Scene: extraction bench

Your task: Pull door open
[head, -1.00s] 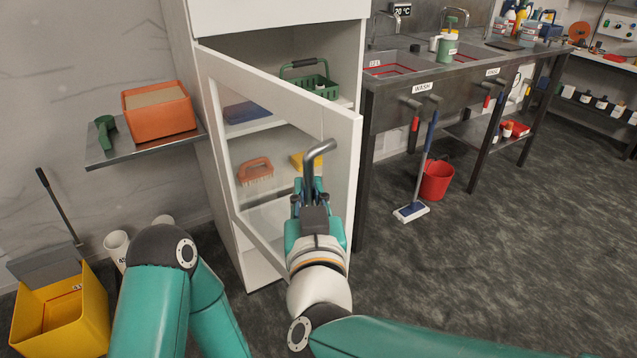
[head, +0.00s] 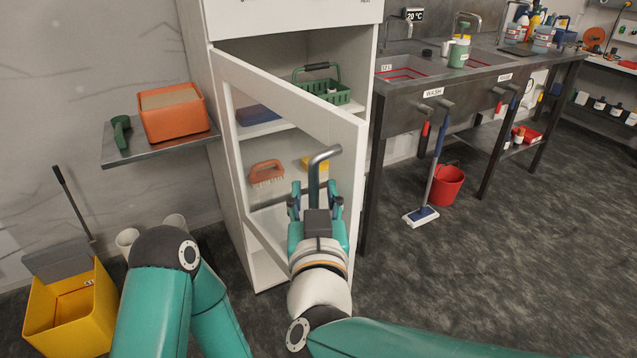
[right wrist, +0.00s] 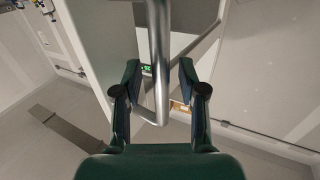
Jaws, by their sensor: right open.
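The white-framed cabinet door (head: 345,135) stands partly open in the head view, hinged at its left, with a clear pane. A grey metal bar handle (head: 325,158) stands out near its free edge. My right gripper (head: 316,198) is at the handle. In the right wrist view, the handle (right wrist: 159,70) passes between the spread fingers of the right gripper (right wrist: 160,95), with gaps visible on both sides. The right gripper is open. My left arm shows at the lower left of the head view, but its gripper is out of sight.
Inside the cabinet are a green basket (head: 325,91), an orange brush (head: 267,172) and a blue item (head: 257,115). A wall shelf (head: 155,149) holds an orange bin (head: 173,113). A yellow bucket (head: 70,318) stands lower left. Open floor lies right of the door.

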